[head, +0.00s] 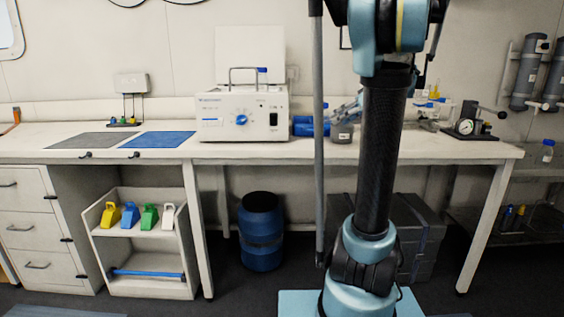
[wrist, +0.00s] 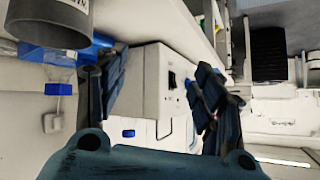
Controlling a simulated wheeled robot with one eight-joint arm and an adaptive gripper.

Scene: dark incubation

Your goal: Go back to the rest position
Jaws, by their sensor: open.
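My gripper (wrist: 164,68) shows in the wrist view with its two dark fingers spread apart and nothing held between them. The white box-shaped device (wrist: 155,90) lies beyond and between the fingers, turned sideways in the picture. In the head view my arm rises in front of the bench, right of centre, and its upper part leaves the top of the picture. I cannot make out my gripper clearly in the head view. The same white device (head: 243,115), with a blue knob and a top handle, stands on the bench left of my arm.
The white bench (head: 300,151) runs across the view. A blue mat (head: 158,139) and a grey mat (head: 85,140) lie at left. Blue items (head: 303,126) and a grey jar (head: 342,133) stand close by my arm. A blue drum (head: 261,231) stands below.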

